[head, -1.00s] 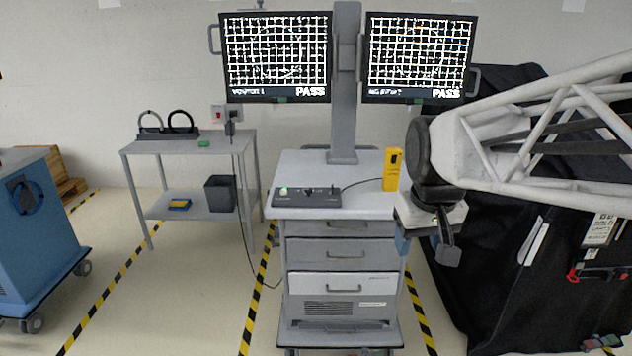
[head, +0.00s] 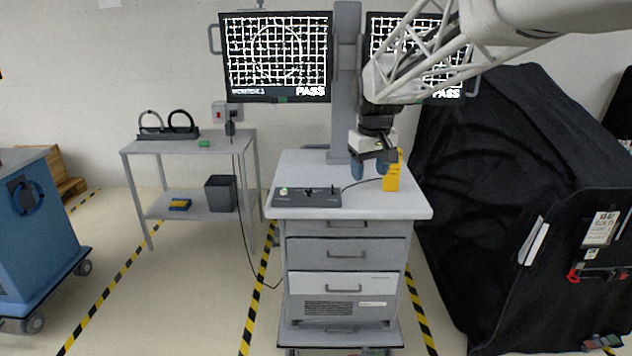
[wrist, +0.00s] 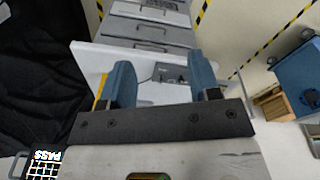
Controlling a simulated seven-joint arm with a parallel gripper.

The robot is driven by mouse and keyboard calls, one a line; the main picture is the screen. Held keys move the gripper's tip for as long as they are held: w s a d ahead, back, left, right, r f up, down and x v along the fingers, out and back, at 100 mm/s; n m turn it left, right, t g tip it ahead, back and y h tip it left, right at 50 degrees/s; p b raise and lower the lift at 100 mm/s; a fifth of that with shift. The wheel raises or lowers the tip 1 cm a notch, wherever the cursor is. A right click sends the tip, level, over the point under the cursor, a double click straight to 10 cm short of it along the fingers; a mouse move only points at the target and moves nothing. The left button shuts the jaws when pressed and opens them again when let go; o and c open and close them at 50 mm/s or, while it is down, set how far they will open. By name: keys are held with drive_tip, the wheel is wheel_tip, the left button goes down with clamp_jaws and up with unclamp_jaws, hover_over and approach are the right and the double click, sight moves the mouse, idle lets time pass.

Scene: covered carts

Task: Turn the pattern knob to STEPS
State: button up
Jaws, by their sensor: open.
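The dark control box (head: 300,198) lies on the front left of the grey cart's top. It carries a lit green button (head: 284,190) at its left and small dark controls, among them a knob (head: 308,190) near its middle; their labels are too small to read. My gripper (head: 371,172) is above the cart top, right of the box and in front of the yellow device. It is open and empty. In the wrist view my blue fingers (wrist: 165,82) stand apart, with the control box (wrist: 172,74) seen beyond them.
A yellow device (head: 392,178) stands on the cart's right side, partly behind my gripper. Two monitors show grids and PASS; the left one (head: 276,58) is clear, my arm partly covers the right one (head: 440,90). A cable (head: 362,182) runs from the box. Black-covered cart (head: 500,190) at right.

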drive_tip(key=w+a+f+n, duration=0.1)
drive_tip(key=w+a+f, duration=0.15)
drive_tip(key=w, duration=0.65)
drive_tip(key=w+a+f+n, duration=0.15)
drive_tip(key=w+a, duration=0.25)
drive_tip(key=w, duration=0.4)
drive_tip(key=n+g, duration=0.1)
drive_tip(key=n, duration=0.1)
approach(309, 189)
drive_tip(key=shift+s+d+f, duration=0.15)
drive_tip(key=shift+s+f, duration=0.05)
drive_tip(key=shift+f, duration=0.1)
drive_tip(key=shift+w+a+f, duration=0.2)
drive_tip(key=shift+w+f, duration=0.05)
drive_tip(key=shift+f, duration=0.1)
drive_tip(key=shift+f, duration=3.85)
drive_tip(key=c, duration=0.9)
